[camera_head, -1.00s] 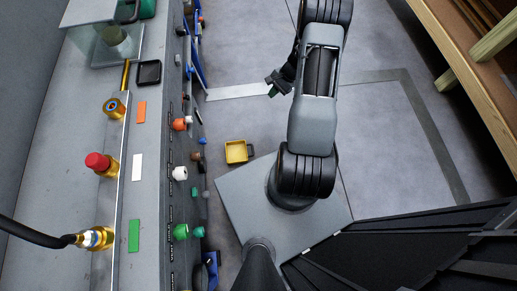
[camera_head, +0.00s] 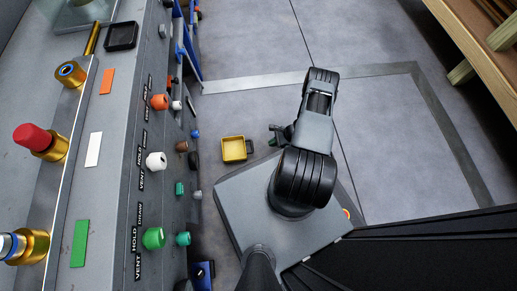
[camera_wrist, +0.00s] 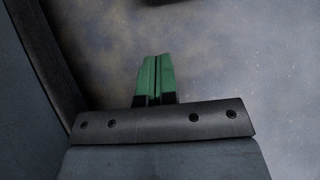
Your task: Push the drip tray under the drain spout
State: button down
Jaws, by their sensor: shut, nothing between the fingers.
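The drip tray (camera_head: 233,150) is a small square yellow tray on the floor, right of the machine's panel, with a dark handle (camera_head: 250,146) on its right side. My gripper (camera_head: 272,134) is low, just right of the tray, with a small gap seen from above. Its green fingers (camera_wrist: 154,80) are together with nothing between them in the wrist view. The wrist view shows bare floor around the fingertips, with a dark edge at the top that I cannot identify. Several small fittings stick out left of the tray; I cannot tell which is the drain spout.
The machine (camera_head: 112,175) fills the left side, with orange, white and green knobs along its panel. Blue parts (camera_head: 187,50) stand on the floor beyond the tray. A wooden rack (camera_head: 480,60) is at the upper right. The floor (camera_head: 380,130) between is clear.

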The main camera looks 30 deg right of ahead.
jog(key=b+x, duration=0.1)
jog(key=x, duration=0.4)
jog(key=shift+f+b, duration=0.15)
jog(key=shift+b, duration=0.2)
jog(key=shift+w+a+r, duration=0.1)
jog(key=shift+w+a, duration=0.05)
jog(key=shift+a, duration=0.35)
jog(key=shift+w+a+r, duration=0.1)
jog(key=shift+w+a, duration=0.05)
jog(key=shift+a, duration=0.3)
jog(key=shift+w+a+r+b, duration=0.1)
jog(key=shift+w+a+b, duration=0.05)
jog(key=shift+a, duration=0.25)
jog(key=shift+w+a+b, duration=0.1)
jog(key=shift+a+b, duration=0.05)
jog(key=shift+a, duration=0.25)
